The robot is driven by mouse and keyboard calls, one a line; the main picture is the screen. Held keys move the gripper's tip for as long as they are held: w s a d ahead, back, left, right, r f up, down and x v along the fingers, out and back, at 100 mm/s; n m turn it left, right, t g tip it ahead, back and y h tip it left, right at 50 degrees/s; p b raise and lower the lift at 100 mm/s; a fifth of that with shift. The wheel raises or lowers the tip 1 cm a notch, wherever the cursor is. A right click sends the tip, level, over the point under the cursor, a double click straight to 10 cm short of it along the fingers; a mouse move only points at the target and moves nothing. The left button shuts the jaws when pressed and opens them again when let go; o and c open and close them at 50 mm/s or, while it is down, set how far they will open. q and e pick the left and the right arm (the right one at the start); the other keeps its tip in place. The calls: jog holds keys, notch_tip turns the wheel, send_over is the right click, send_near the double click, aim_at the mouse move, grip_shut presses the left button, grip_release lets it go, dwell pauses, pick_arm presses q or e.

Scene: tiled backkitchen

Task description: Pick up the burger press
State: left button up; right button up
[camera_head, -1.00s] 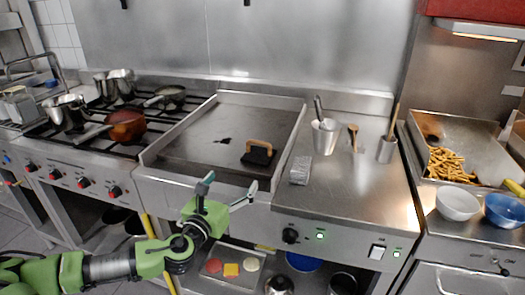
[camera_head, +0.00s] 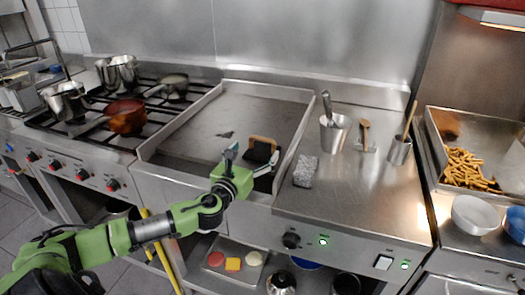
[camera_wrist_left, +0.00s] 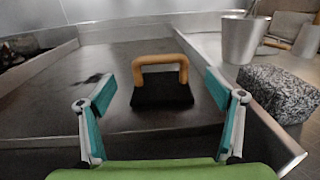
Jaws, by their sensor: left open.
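The burger press is a flat black plate with a wooden arch handle. In the head view the burger press (camera_head: 262,148) sits on the griddle (camera_head: 190,152) toward its front right. In the left wrist view the burger press (camera_wrist_left: 161,93) stands upright ahead, centred between the fingers and beyond their tips. My left gripper (camera_head: 252,163) is open and empty at the griddle's front edge, just in front of the press. In the left wrist view the left gripper's fingers (camera_wrist_left: 160,92) are spread to either side. My right gripper is not in view.
The griddle has raised side walls. To its right are a grey scouring block (camera_head: 305,171), a metal cup (camera_head: 334,132) and a utensil holder (camera_head: 399,150) on a steel counter. A stove with an orange pot (camera_head: 127,116) is at left.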

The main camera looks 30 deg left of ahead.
aim_at(262, 141)
pick_arm(q)
jog(key=shift+w+r, duration=0.1)
jog(key=shift+w, duration=0.35)
jog(key=shift+w+a, duration=0.1)
jog(key=shift+w, duration=0.2)
jog(key=w, duration=0.4)
jog(key=shift+w+a, duration=0.4)
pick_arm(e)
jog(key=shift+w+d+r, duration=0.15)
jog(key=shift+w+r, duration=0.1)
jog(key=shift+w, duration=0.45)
pick_arm(q)
jog(key=shift+c, duration=0.3)
jog(key=c, duration=1.9)
jog(key=shift+r, duration=0.15)
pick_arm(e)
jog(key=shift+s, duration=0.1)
pick_arm(q)
jog(key=shift+p, duration=0.3)
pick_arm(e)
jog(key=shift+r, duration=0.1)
